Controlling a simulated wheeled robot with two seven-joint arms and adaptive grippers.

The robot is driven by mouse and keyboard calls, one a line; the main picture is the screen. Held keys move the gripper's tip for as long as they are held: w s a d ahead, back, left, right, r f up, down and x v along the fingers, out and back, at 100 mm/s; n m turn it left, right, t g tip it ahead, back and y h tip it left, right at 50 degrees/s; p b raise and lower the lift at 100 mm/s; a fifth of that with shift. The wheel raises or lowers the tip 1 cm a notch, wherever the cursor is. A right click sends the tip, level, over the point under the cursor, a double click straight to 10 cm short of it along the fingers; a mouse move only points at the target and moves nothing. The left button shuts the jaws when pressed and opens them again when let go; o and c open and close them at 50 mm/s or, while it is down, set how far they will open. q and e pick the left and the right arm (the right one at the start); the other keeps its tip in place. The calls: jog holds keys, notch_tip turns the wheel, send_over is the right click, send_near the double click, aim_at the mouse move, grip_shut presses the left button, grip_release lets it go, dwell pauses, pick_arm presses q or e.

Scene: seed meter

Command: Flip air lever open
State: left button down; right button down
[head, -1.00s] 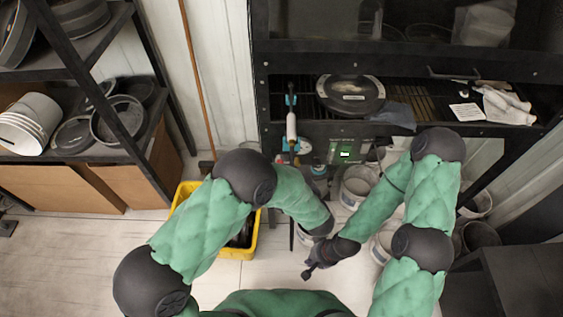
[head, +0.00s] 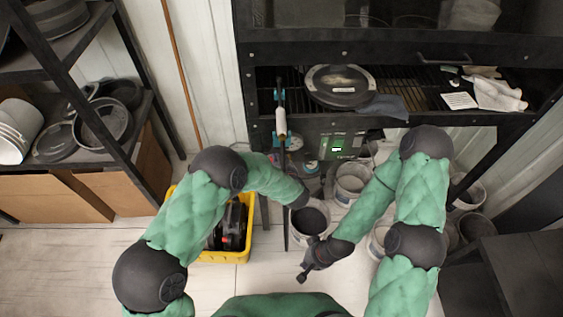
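An upright dark rod with a white cylinder (head: 281,122) and blue clips stands at the left front of the black rack; I cannot tell whether it carries the air lever. A box with a green lit panel (head: 336,147) is just right of it. My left gripper (head: 299,201) is at the end of the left forearm, below the white cylinder and apart from it; its fingers are hidden or too dark to make out. My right gripper (head: 305,274) is lower, near my body, dark and small, with nothing clearly in it. It is far from the panel.
A black rack (head: 420,122) holds a round dark lidded disc (head: 340,86), a grey cloth (head: 384,107) and white cloths (head: 497,94). Several buckets (head: 351,184) stand on the floor below. A yellow bin (head: 231,256) sits under my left arm. Shelves (head: 75,71) line the left side.

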pick_arm(q)
jog(key=shift+w+a+f, duration=0.25)
jog(key=shift+a+f, duration=0.1)
jog(key=shift+f, duration=0.15)
pick_arm(e)
jog(key=shift+f, duration=0.3)
